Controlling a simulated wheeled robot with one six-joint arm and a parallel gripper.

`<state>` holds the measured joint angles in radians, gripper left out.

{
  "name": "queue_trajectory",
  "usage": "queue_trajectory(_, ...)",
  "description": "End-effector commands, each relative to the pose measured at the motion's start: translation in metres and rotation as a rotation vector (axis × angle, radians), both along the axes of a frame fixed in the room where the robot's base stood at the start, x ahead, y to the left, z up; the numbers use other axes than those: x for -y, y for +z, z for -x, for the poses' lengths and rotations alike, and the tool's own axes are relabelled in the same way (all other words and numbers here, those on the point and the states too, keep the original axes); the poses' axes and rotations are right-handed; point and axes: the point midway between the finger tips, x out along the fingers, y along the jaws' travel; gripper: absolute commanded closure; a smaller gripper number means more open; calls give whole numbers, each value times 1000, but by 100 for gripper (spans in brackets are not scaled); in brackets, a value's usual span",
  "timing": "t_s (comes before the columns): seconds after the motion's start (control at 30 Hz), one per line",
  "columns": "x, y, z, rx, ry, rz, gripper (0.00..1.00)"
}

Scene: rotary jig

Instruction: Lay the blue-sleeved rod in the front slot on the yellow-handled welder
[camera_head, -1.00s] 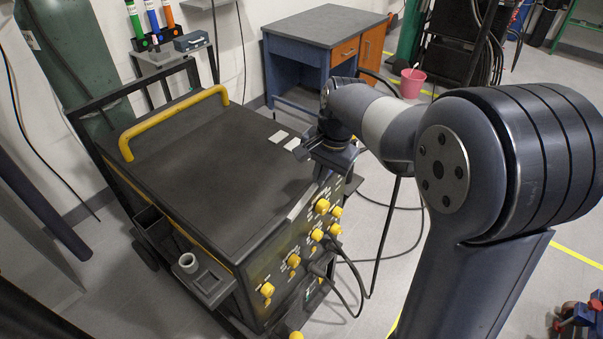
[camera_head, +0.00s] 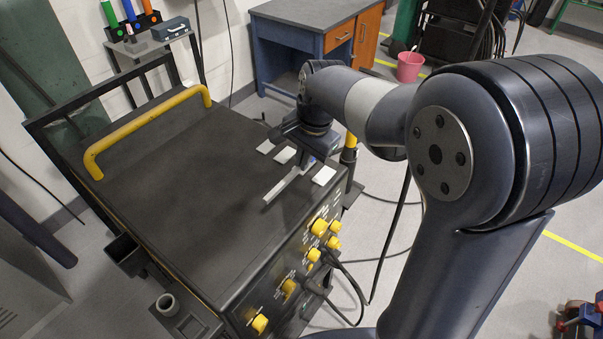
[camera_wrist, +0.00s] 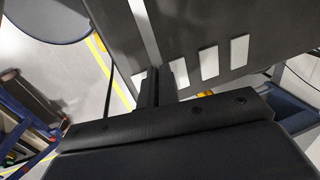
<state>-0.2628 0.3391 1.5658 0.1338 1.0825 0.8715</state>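The blue-sleeved rod (camera_head: 129,9) stands upright in a small dark stand behind the welder, between a green and an orange one. The black welder (camera_head: 175,165) has a yellow handle (camera_head: 145,130) on top. White pads (camera_head: 284,155) lie in a row on the welder's right side; several also show in the wrist view (camera_wrist: 208,62). My gripper (camera_head: 313,148) is over that side, near the pads. It appears shut on a light grey bar (camera_head: 288,184), which runs out from the fingers (camera_wrist: 157,85) over the welder top in the wrist view (camera_wrist: 144,30). Contact with the top is unclear.
Yellow knobs (camera_head: 318,227) and dark cables cover the welder's front panel. A blue and orange cabinet (camera_head: 312,30) stands behind, with a pink bucket (camera_head: 410,66) to its right. A cup-like holder (camera_head: 168,305) sits at the welder's near left. The middle of the welder top is clear.

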Motion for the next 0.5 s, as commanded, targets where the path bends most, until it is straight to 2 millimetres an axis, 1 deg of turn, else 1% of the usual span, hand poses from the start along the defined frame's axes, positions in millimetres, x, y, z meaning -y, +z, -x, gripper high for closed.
queue_trajectory(0.03, 0, -7, 0, -3, 0, 0, 100)
queue_trajectory(0.17, 0, -18, 0, -2, -1, 0, 100)
queue_trajectory(0.33, 0, -43, 0, -3, -1, 0, 100)
queue_trajectory(0.4, 0, -49, 0, -2, -1, 0, 100)
queue_trajectory(0.5, 0, -52, 0, 0, 0, 0, 100)
